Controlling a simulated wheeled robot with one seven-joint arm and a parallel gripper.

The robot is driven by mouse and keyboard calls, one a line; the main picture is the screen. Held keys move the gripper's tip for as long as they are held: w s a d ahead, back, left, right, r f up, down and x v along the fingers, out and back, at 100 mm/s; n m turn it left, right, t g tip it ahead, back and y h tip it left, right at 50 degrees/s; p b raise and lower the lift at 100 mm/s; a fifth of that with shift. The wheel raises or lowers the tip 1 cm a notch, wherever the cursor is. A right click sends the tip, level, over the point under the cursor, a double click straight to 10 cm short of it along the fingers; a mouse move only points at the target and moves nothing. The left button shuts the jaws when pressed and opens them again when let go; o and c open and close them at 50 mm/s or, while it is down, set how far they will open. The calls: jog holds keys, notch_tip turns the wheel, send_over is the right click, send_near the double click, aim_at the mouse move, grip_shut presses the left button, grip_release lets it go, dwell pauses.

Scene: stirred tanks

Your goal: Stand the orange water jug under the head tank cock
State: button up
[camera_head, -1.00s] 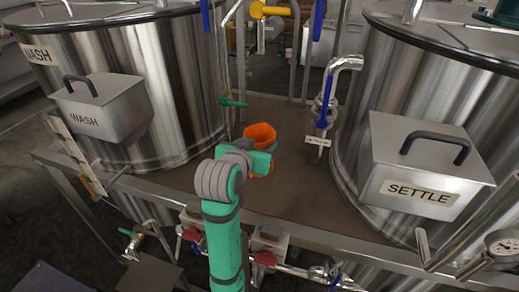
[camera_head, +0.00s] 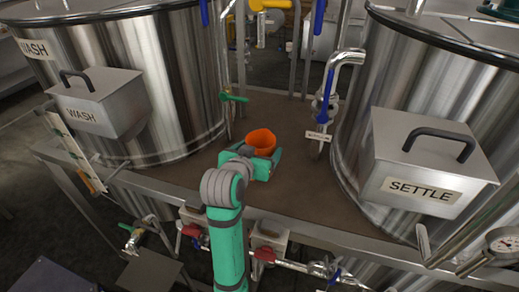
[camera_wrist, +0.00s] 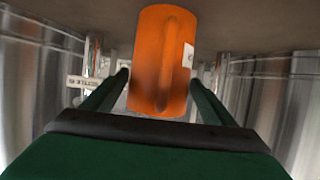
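The orange water jug (camera_head: 262,141) stands upright on the brown platform between the two big tanks, its open mouth up. In the wrist view the jug (camera_wrist: 162,62) shows upside down, with its handle ridge facing the camera and a small white label. My gripper (camera_head: 255,163) is at its near side, with fingers apart. In the wrist view the fingers (camera_wrist: 158,80) flank the jug, with a gap at the left one. A blue-handled cock (camera_head: 323,108) on a bent pipe, with a small tag, is right of the jug. The tag is too small to read.
The WASH tank (camera_head: 165,85) is at left and the SETTLE tank (camera_head: 390,90) at right. A green-handled valve (camera_head: 234,97) is behind the jug, to the left. A metal frame rail (camera_head: 310,232) with red-handled valves crosses in front. Bare platform (camera_head: 295,180) lies right of the jug.

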jog(key=shift+r, duration=0.2)
jog(key=v, duration=1.2)
